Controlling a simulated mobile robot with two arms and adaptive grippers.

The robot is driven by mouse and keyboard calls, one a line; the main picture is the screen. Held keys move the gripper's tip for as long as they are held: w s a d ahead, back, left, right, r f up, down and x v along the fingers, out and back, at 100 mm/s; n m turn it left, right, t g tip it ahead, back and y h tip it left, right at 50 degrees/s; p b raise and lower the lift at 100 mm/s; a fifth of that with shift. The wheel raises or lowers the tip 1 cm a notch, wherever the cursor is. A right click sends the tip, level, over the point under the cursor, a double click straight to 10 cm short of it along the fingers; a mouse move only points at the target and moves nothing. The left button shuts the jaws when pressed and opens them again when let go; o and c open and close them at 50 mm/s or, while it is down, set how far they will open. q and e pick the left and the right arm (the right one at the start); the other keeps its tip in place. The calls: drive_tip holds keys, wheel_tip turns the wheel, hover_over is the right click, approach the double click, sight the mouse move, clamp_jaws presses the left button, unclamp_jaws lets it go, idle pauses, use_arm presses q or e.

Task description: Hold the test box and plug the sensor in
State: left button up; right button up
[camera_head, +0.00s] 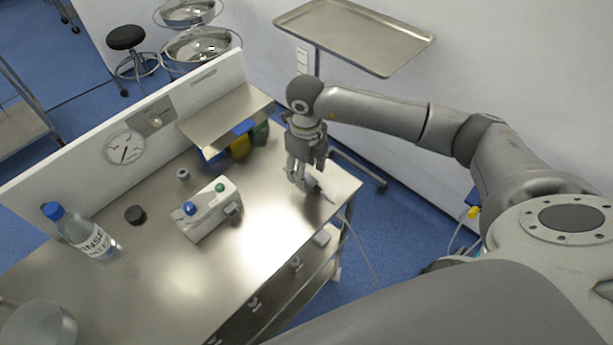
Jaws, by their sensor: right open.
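The test box (206,216) is a light grey block on the steel table, left of the picture's middle. It has a blue knob and a green knob on top and a darker fitting at its right end. My right gripper (297,179) is open and points down above the right part of the table. The sensor (314,186), a small grey piece with a cable, lies just right of the fingertips. Whether the fingers touch it I cannot tell. Its cable runs over the table's right edge. My left gripper is not in view.
A raised shelf (228,114) stands behind, with coloured bins beneath. The table between box and right gripper is clear.

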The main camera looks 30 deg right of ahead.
sight(306, 175)
drive_tip(key=shift+w+f, duration=0.1)
drive_tip(key=shift+f, duration=1.5)
drive_tip(key=shift+c, duration=0.2)
drive_tip(key=c, duration=1.1)
drive_tip(key=shift+r, duration=0.1)
